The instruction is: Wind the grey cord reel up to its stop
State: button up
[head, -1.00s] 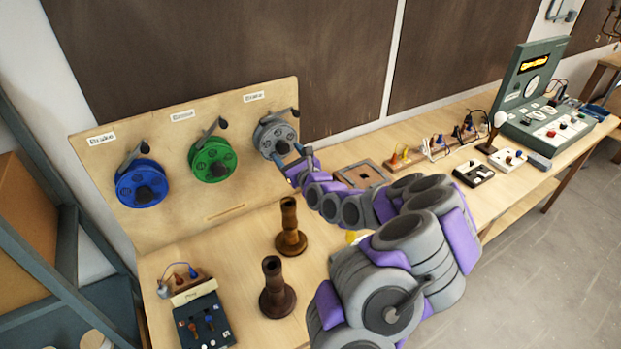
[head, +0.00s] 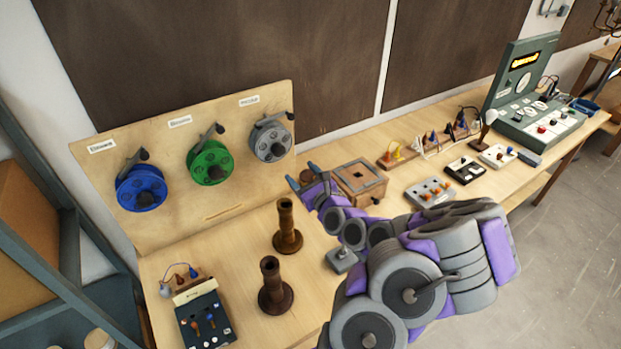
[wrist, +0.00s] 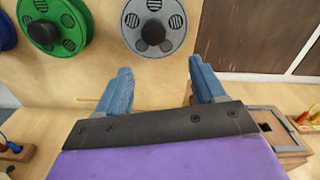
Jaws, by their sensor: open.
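The grey cord reel (head: 270,141) is mounted on the upright wooden board, at the right of the row. It has a dark centre knob and a crank-like arm at its upper right. In the wrist view the grey reel (wrist: 154,24) shows beyond my fingers, cut by the top edge. My gripper (head: 301,174) is open and empty, below and to the right of the reel, apart from it. In the wrist view its two blue fingers (wrist: 157,85) stand wide apart with nothing between them.
A green reel (head: 210,162) and a blue reel (head: 141,188) share the board (head: 240,190). Two brown turned posts (head: 286,226) stand on the bench. A wooden box (head: 361,182) is close to the right of my gripper. A switch panel (head: 205,320) lies at front left.

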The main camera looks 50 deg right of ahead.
jog(key=shift+a+p+v, duration=0.15)
jog(key=shift+p+v, duration=1.1)
jog(key=shift+p, duration=0.7)
jog(key=shift+a+p+v, duration=0.1)
jog(key=shift+p+v, duration=1.2)
jog(key=shift+p, duration=0.6)
